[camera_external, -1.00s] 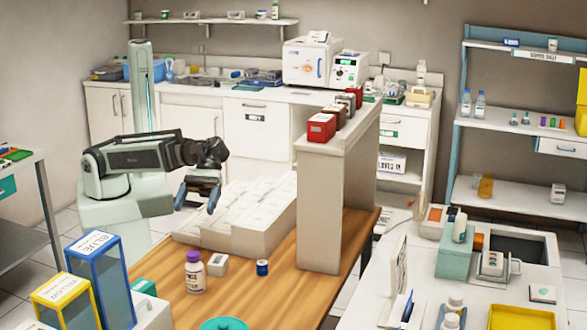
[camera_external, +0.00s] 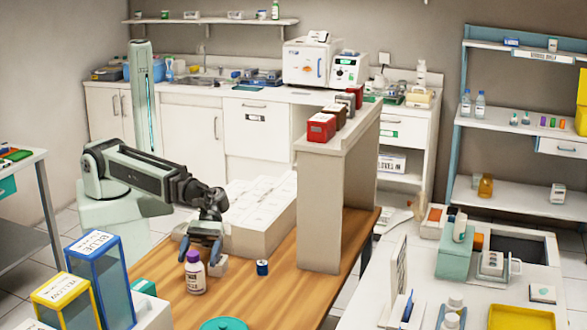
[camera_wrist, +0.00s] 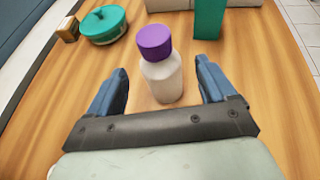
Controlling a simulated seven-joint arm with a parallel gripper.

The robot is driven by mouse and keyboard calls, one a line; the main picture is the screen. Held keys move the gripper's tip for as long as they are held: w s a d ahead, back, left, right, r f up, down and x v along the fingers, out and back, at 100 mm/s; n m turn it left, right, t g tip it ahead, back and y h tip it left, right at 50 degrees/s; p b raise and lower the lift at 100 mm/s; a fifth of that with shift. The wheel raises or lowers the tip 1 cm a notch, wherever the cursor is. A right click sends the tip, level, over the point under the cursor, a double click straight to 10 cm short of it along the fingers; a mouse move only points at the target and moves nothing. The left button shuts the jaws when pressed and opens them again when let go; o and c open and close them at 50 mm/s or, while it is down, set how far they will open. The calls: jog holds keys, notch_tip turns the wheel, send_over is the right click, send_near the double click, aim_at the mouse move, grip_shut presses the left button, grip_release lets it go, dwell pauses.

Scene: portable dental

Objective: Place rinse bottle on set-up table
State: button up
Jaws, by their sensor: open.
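The likely rinse bottle (camera_external: 195,273) is a white bottle with a purple cap, standing upright on the wooden table (camera_external: 290,290). It also shows in the wrist view (camera_wrist: 162,78), centred ahead of my gripper. My gripper (camera_external: 199,250) is just above and behind the bottle in the external view. In the wrist view my gripper (camera_wrist: 160,88) is open, with one blue finger on each side of the bottle and a visible gap on both sides. The lower part of the bottle shows between the fingers. Which surface is the set-up table I cannot tell.
A small white box (camera_external: 218,265) and a dark blue can (camera_external: 262,267) stand right of the bottle. A teal round container (camera_external: 224,324) is at the table front. Blue (camera_external: 97,280) and yellow (camera_external: 66,303) bins stand left. A tall beige shelf (camera_external: 322,215) rises to the right.

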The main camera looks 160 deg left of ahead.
aim_at(192, 276)
jog(key=shift+x, duration=2.95)
jog(key=c, duration=1.3)
jog(key=shift+r, duration=0.1)
